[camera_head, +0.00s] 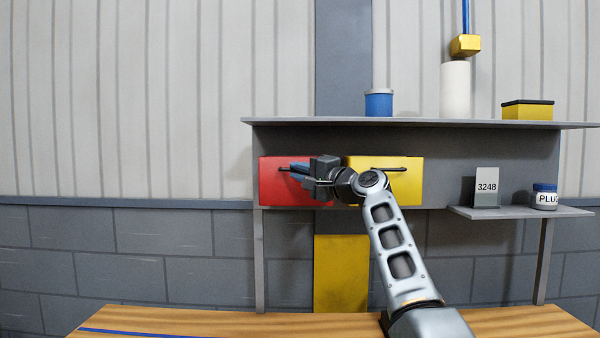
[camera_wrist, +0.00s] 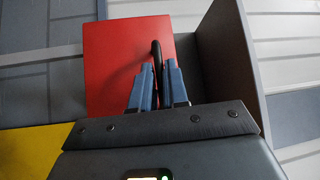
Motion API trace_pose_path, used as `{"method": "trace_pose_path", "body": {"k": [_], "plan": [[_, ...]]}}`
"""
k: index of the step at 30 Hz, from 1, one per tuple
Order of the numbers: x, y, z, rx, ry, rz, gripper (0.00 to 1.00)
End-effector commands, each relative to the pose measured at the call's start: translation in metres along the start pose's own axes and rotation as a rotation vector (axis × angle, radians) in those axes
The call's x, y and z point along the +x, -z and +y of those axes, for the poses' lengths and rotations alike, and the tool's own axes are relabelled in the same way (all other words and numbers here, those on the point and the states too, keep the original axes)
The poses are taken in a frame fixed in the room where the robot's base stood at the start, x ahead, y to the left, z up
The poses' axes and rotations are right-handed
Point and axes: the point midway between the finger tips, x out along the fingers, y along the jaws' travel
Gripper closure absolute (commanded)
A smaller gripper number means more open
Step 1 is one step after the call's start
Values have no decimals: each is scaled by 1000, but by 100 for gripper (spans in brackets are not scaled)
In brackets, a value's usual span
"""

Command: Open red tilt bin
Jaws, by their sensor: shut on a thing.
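The red tilt bin (camera_head: 272,186) is at the left end of the grey wall unit, beside the yellow bin. Its front appears upright in the head view. Its dark bar handle (camera_head: 285,169) shows in part at the left of my gripper (camera_head: 300,172). In the wrist view the red front (camera_wrist: 115,65) fills the upper middle, and the dark handle (camera_wrist: 156,55) runs between the blue fingers of my gripper (camera_wrist: 158,85). The fingers are shut on the handle. My gripper and wrist hide the right part of the red bin in the head view.
The yellow bin (camera_head: 410,185) with a dark handle is just right, partly behind my arm. The shelf above (camera_head: 420,122) holds a blue tin (camera_head: 379,103), a white cylinder (camera_head: 455,90) and a yellow box (camera_head: 527,110). A lower right shelf (camera_head: 520,212) holds a 3248 card (camera_head: 486,187) and a jar (camera_head: 545,198).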

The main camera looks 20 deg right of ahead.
Motion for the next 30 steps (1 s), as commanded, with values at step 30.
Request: {"method": "trace_pose_path", "body": {"k": [30], "plan": [[-10,-10,15,-85,87,-1,100]]}}
